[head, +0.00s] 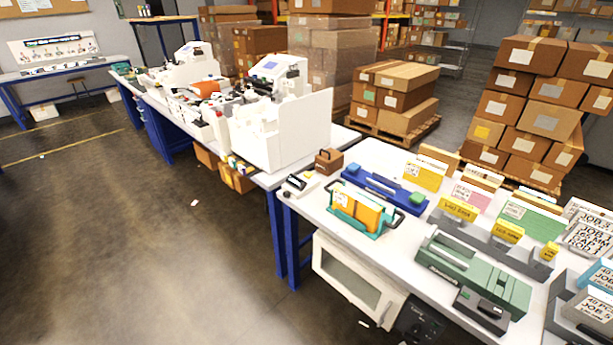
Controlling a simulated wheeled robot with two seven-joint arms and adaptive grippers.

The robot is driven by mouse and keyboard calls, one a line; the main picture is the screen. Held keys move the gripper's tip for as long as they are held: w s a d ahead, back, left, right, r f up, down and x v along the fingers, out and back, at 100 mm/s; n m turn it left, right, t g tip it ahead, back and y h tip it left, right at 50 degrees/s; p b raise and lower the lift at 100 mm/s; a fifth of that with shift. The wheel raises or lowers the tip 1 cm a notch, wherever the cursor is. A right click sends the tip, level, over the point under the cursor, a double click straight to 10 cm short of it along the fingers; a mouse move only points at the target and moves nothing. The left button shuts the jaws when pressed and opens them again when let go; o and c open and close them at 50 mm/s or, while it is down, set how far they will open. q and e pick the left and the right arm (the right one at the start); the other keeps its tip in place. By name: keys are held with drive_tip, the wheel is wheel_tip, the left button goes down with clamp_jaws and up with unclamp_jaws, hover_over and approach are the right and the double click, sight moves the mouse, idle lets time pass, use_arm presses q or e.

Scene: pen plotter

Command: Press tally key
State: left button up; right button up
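Neither of my grippers is in view. No key clearly marked as a tally key can be made out. A small pale device with a dark face (296,182) sits at the near left corner of the white-topped table (322,204); it may be the tally counter, but its keys are too small to tell. A brown box with a handle (328,161) stands just behind it. A dark grey unit (482,309) with a small green mark lies at the table's front edge, in front of a long green machine (478,270).
A teal carrier (362,213) holds yellow cards, and a blue tray (384,187) lies behind it. Card stacks and signs crowd the table's right side. White machines (282,128) fill the bench further left. Cartons (530,115) are stacked behind. The floor (150,240) at left is mostly clear.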

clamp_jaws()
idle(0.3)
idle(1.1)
